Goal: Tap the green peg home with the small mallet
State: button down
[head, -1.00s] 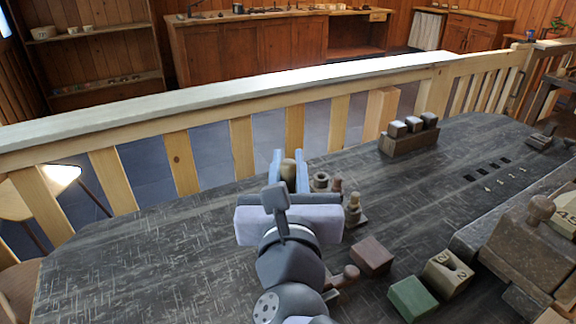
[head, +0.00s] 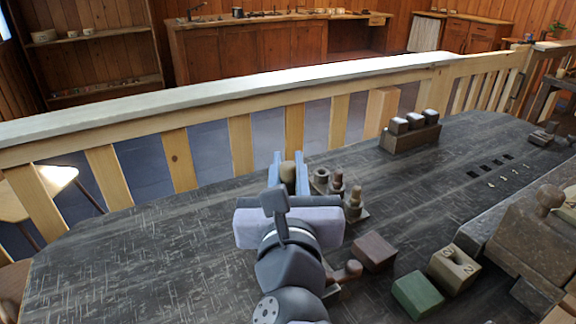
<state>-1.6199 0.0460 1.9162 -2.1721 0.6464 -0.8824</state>
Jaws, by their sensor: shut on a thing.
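My gripper (head: 288,172) is low over the dark table, left of a few small turned pieces. Its two pale blue fingers are shut on a brown, round-topped wooden piece (head: 288,168). Only its top shows, so I cannot tell whether it is part of the mallet. I cannot make out a green peg; the only green thing is a block (head: 417,294) at the front right. A knobbed wooden piece (head: 351,269) lies right of my arm and is partly hidden by it.
Turned pieces (head: 355,205) stand close right of my gripper. A dark red-brown block (head: 374,250) and a numbered block (head: 454,266) are nearer. A rack with pale-topped pieces (head: 411,138) stands at the back. The table (head: 140,250) is clear on the left.

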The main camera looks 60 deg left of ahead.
jog(key=shift+f, duration=0.55)
jog(key=shift+a+r+p, duration=0.1)
jog(key=shift+r+p, duration=0.7)
jog(key=shift+r, duration=0.5)
jog(key=shift+f, duration=0.1)
jog(key=shift+f+b, duration=1.15)
jog(key=shift+b, duration=0.15)
jog(key=shift+f, duration=0.1)
jog(key=shift+r+p, duration=0.8)
jog(key=shift+r, duration=0.45)
